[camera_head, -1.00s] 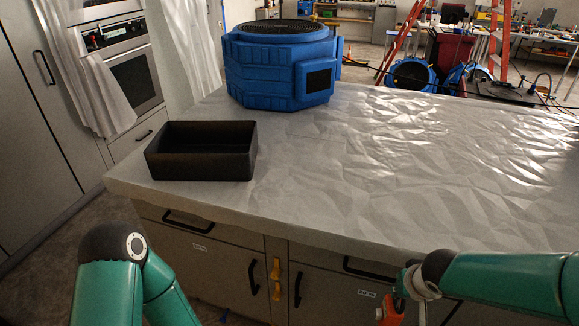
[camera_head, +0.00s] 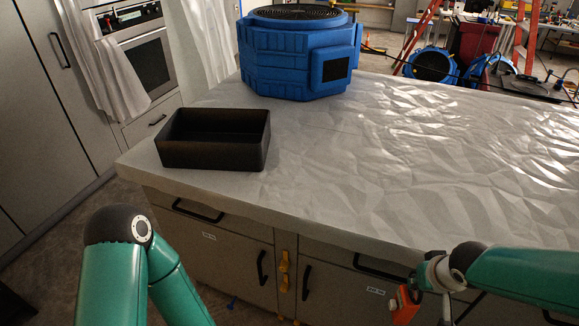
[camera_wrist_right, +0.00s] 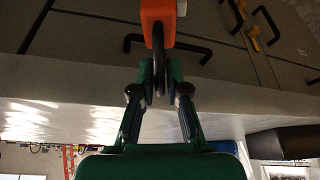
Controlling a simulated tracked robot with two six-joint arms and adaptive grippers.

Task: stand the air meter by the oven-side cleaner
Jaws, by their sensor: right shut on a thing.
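The orange air meter (camera_wrist_right: 158,22) hangs from my right gripper (camera_wrist_right: 160,82), whose fingers are shut on its dark loop or handle. In the head view the orange meter (camera_head: 403,304) shows at the bottom right, partly cut off, in front of the cabinets and below the counter top. The blue ribbed cleaner (camera_head: 290,62) with a round black grille on top stands on the counter near the oven. My right gripper is well to the right of it and nearer to me. My left arm shows at the lower left, but its gripper is out of view.
An open black bin (camera_head: 212,155) stands on the front left of the counter (camera_head: 400,150), before the blue cleaner. The crinkled covering is clear to the right. The oven (camera_head: 150,60) is at the left. Another blue machine (camera_head: 430,65) and red ladders stand behind.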

